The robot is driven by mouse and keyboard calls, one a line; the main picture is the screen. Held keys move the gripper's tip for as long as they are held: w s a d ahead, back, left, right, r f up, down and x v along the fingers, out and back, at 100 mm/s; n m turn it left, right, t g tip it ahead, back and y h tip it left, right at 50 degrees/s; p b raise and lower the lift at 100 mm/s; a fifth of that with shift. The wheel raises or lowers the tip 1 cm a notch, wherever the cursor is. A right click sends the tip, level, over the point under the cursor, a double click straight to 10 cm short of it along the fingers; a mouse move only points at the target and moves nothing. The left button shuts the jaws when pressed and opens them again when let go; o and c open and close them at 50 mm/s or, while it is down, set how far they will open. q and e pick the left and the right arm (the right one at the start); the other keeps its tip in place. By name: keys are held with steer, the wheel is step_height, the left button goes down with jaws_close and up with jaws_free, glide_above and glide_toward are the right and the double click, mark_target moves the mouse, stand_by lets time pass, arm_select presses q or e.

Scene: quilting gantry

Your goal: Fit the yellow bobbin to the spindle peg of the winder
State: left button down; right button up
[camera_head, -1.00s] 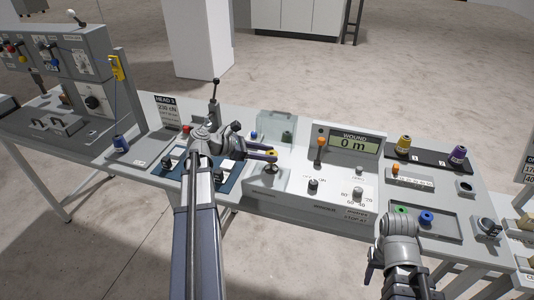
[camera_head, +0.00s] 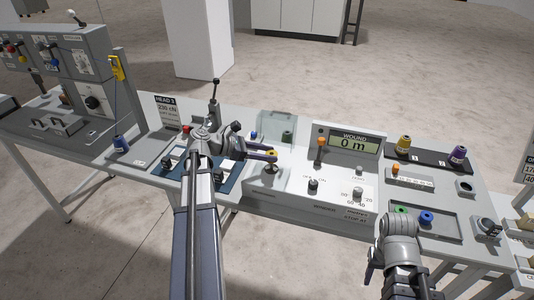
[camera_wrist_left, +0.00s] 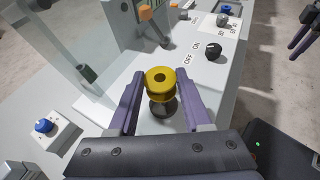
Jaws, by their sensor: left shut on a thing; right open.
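The yellow bobbin (camera_head: 271,154) is between the fingertips of my left gripper (camera_head: 273,156), which is shut on it. It also shows in the left wrist view (camera_wrist_left: 160,78), upright, with its round centre hole facing the camera. The winder's spindle (camera_head: 271,169) is directly below the bobbin; its grey round base also shows in the left wrist view (camera_wrist_left: 164,107). The peg's tip is hidden by the bobbin, and I cannot tell whether the bobbin is fully seated. My right gripper (camera_head: 370,274) is open and empty near the front edge, lower right.
The winder panel (camera_head: 345,165) with its knobs and display stands right of the spindle. A clear guard (camera_head: 277,127) stands behind it. A tray (camera_head: 440,235) with green and blue bobbins lies at right. Yellow and purple thread spools (camera_head: 404,144) stand on a dark mat behind.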

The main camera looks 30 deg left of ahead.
arm_select(q)
steer(key=shift+f+b, duration=1.85)
steer(key=shift+f, duration=0.05)
steer(key=shift+c, duration=1.3)
jaws_free()
steer(key=shift+r, duration=0.1)
steer(key=p+v, duration=0.2)
steer(key=v, duration=0.4)
steer(key=shift+s+a+r+p, duration=0.2)
steer(key=shift+p, duration=0.2)
steer(key=shift+s+a+r, duration=0.1)
steer(key=shift+s+a, duration=0.3)
steer(key=shift+s, duration=0.05)
